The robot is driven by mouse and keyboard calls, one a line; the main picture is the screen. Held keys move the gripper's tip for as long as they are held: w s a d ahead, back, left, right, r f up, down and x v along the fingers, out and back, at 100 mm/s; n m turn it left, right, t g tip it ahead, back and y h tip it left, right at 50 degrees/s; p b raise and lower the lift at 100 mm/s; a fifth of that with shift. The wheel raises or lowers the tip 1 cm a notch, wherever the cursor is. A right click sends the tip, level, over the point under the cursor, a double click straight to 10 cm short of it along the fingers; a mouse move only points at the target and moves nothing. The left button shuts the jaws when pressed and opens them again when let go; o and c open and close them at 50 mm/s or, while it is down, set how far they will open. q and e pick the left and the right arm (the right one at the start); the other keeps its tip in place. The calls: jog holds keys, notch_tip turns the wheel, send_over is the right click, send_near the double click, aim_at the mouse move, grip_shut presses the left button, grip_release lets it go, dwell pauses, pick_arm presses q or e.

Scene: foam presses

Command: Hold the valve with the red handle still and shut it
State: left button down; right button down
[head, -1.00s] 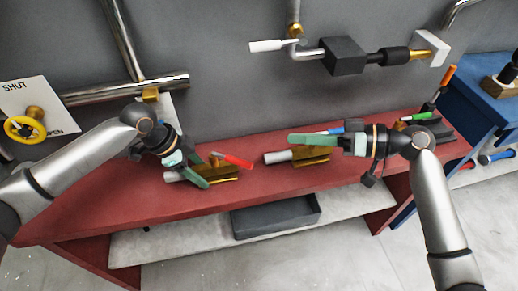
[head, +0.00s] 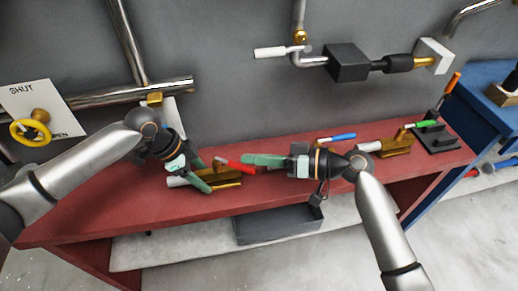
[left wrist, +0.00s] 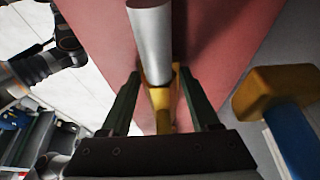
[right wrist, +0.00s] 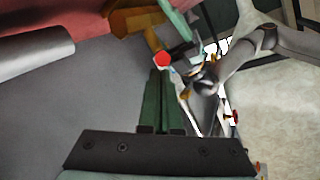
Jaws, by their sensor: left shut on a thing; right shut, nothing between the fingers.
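The valve with the red handle has a brass body (head: 226,180) and a pale pipe stub (head: 177,182), and lies on the red bench. Its red handle (head: 234,167) points right, slightly downward. My left gripper (head: 200,176) is shut on the valve body; the left wrist view shows the brass body (left wrist: 159,98) between its fingers (left wrist: 162,88). My right gripper (head: 258,160) is shut and empty, its fingertips close to the handle's free end. In the right wrist view the red handle end (right wrist: 162,60) shows just beyond the shut fingers (right wrist: 164,80); contact cannot be told.
A blue handle (head: 343,136) shows behind my right wrist; its valve body is hidden. A green-handled valve (head: 395,147) lies farther right. A grey tray (head: 280,225) is below the bench top. Pipes (head: 130,92) and a SHUT/OPEN plate (head: 45,95) are on the wall.

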dwell(0.4)
jog(key=shift+s+f+m+t, duration=0.1)
jog(key=shift+s+m+t, duration=0.2)
jog(key=shift+t, duration=0.2)
jog(key=shift+s+a+m+t+h, duration=0.2)
jog(key=shift+s+m+t+h, duration=0.3)
jog(key=shift+t, duration=0.3)
jog(key=shift+s, duration=0.1)
pick_arm(q)
jog(key=shift+d, duration=0.1)
pick_arm(e)
jog(key=s+a+m+t, duration=0.1)
jog(key=s+a, duration=0.4)
jog(key=shift+s, duration=0.25)
pick_arm(q)
jog(key=shift+d, duration=0.15)
pick_arm(e)
jog(key=shift+a, duration=0.15)
